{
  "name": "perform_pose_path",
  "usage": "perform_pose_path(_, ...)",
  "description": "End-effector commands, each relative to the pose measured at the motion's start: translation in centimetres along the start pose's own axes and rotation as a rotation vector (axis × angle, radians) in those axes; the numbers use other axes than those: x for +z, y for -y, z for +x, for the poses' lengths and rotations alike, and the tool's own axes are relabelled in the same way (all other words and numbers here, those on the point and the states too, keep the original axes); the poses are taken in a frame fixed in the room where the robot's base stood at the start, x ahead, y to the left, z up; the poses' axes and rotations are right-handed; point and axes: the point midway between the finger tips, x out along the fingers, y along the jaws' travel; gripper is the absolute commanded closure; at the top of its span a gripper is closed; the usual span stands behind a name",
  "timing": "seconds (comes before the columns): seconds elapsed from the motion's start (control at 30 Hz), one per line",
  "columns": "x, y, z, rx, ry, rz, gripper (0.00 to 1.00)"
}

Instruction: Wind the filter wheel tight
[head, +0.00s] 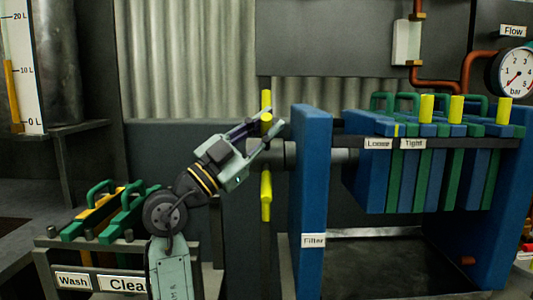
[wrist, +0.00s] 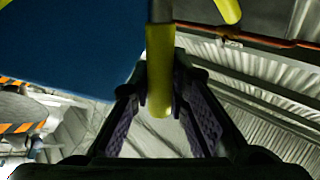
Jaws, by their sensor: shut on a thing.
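The filter wheel (head: 265,190) stands nearly edge-on at the left of the blue plate (head: 312,180) labelled "Filter". One yellow handle is at its top and another at its bottom. A grey shaft (head: 345,155) runs from the blue plate towards the plate stack. My gripper (head: 268,122) comes from the left and is shut on the upper yellow handle (head: 266,99). In the wrist view that handle (wrist: 160,55) lies between both fingers (wrist: 163,95), its rounded end towards me. Another yellow handle (wrist: 229,10) shows at the top. My gripper hides part of the hub.
Blue and green filter plates (head: 425,175) hang at the right, near tags "Looser" and "Tight". A wash stand (head: 60,243) with green-handled plates stands at the lower left. A gauge (head: 512,72) marked "Flow" is at the upper right. A corrugated wall (head: 190,55) is behind.

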Motion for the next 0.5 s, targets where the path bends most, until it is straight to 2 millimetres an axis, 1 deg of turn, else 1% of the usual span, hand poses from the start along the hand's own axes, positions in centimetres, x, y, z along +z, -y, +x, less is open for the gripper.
perform_pose_path(0.03,0.8,-1.0,-0.8,0.003,-0.027,0.021,1.0)
perform_pose_path(0.2,0.7,-1.7,-1.6,0.002,-0.098,0.094,1.0)
perform_pose_path(0.5,0.6,-2.3,-2.2,0.003,-0.173,0.171,1.0)
